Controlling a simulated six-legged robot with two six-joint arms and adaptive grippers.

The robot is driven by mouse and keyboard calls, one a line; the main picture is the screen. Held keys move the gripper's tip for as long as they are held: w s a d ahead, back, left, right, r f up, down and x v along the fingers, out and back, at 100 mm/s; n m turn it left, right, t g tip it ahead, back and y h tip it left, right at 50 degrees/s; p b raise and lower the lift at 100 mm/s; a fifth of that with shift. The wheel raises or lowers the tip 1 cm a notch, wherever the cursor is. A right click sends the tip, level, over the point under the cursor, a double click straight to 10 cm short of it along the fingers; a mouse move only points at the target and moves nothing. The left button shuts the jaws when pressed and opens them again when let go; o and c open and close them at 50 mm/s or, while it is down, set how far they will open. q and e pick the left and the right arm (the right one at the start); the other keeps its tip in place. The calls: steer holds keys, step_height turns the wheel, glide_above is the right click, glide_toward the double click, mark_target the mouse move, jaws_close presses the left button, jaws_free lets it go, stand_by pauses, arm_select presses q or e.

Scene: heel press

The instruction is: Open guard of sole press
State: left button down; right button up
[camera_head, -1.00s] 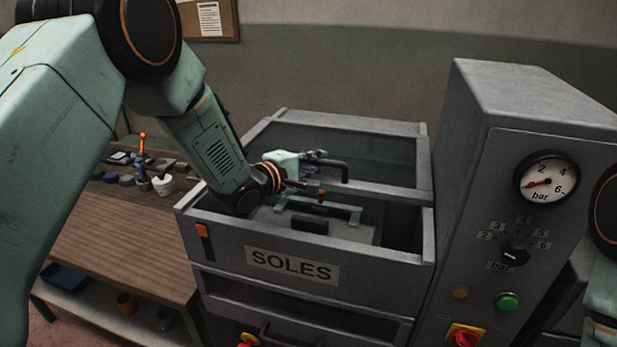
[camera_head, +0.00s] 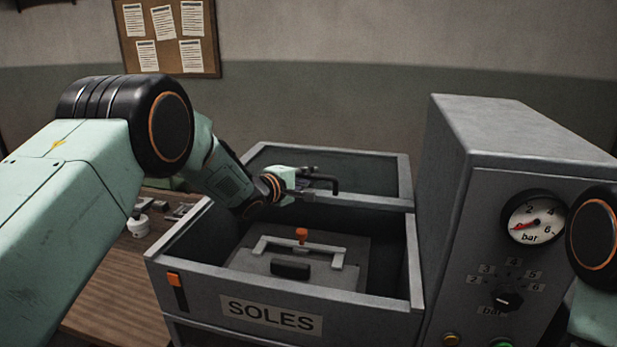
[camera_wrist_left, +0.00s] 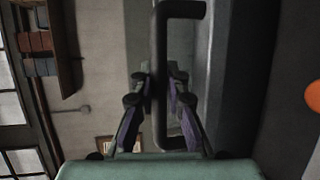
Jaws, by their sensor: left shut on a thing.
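The sole press is a grey box with a SOLES label (camera_head: 272,315) on its front. Its guard (camera_head: 375,203) is a grey frame raised at the back of the open box, tilted up. My left gripper (camera_head: 308,180) is at the guard's black handle (camera_head: 333,184), and shut on it. The left wrist view shows the black U-shaped handle (camera_wrist_left: 159,75) between the fingers of this gripper (camera_wrist_left: 160,92). Inside the box lies a grey plate (camera_head: 250,262) with a light bracket and an orange knob (camera_head: 301,235). My right gripper is out of view.
A grey control cabinet with a pressure gauge (camera_head: 534,218) stands close on the right. A wooden bench (camera_head: 110,290) with small items is at the left. A notice board (camera_head: 168,50) hangs on the wall behind.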

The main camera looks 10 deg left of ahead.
arm_select(q)
steer(key=shift+w+a+f, duration=0.15)
steer(key=shift+w, duration=0.55)
steer(key=shift+s, duration=0.15)
steer(key=c, duration=1.4)
jaws_free()
steer(key=shift+s+a+r, duration=0.15)
steer(key=shift+s+r, duration=0.2)
steer(key=shift+s, duration=0.1)
steer(key=shift+o, duration=0.3)
steer(key=shift+w+d+f, duration=0.25)
steer(key=shift+w+f, duration=0.15)
steer(key=shift+w, duration=0.1)
steer(key=v, duration=1.2)
steer(key=shift+s+a, duration=0.15)
steer(key=shift+s, duration=0.1)
